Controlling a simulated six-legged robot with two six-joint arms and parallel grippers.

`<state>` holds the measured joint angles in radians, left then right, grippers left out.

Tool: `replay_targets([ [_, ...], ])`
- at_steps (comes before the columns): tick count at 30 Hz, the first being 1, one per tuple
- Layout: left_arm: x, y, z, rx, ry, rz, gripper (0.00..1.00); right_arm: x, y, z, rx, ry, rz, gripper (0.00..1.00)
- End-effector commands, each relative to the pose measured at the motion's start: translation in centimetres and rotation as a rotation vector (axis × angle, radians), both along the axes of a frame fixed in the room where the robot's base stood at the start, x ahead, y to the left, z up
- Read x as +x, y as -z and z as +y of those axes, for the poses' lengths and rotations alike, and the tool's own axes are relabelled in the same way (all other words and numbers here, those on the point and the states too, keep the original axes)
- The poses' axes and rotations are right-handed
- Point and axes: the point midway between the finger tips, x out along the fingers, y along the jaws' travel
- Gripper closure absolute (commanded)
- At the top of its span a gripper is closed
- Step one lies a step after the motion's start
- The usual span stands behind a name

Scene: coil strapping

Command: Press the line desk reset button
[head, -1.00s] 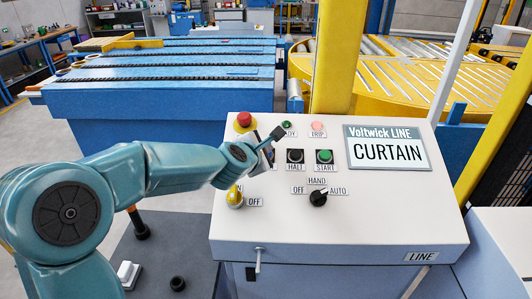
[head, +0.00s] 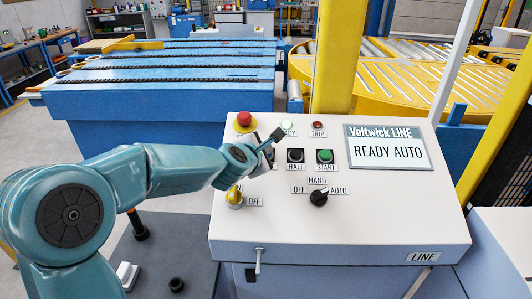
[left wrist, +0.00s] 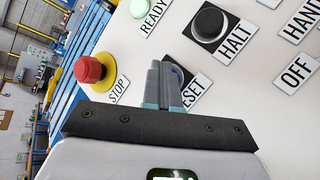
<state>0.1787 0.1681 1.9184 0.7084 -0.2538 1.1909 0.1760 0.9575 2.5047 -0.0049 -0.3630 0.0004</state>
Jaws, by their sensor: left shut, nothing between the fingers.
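The line desk (head: 350,225) has a sloped white panel. In the head view my gripper hides the button. My left gripper (head: 271,153) is shut and empty, its tips at the reset button; it also shows in the left wrist view (left wrist: 163,68). I cannot tell whether the tips touch it. The screen (head: 388,150) reads READY AUTO. The ready lamp (head: 287,126) glows pale green; the trip lamp (head: 317,126) is dark red.
The red stop button (head: 244,120) is up and left of my gripper. The black halt button (head: 295,156) and green start button (head: 324,156) are to the right. A yellow knob (head: 235,196) and black selector (head: 319,198) sit lower. A yellow post (head: 338,60) stands behind the desk.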

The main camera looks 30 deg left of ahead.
Motion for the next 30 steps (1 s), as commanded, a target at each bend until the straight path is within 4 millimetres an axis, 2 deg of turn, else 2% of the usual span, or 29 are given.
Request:
replay_targets([
  [8, 0.0, 0.1, 0.0, -0.001, 0.0, 0.004, 1.0, 0.0, -0.1, 0.0, 0.0, 0.0, 0.0, 0.11],
  [18, -0.5, -1.6, -0.3, -0.001, 0.001, 0.003, 1.0, 0.0, -1.5, 0.0, 0.0, 0.0, 0.0, 0.11],
  [30, -0.6, -1.8, -0.3, -0.001, 0.0, 0.002, 1.0, 0.0, -1.6, 0.0, 0.0, 0.0, 0.0, 0.11],
])
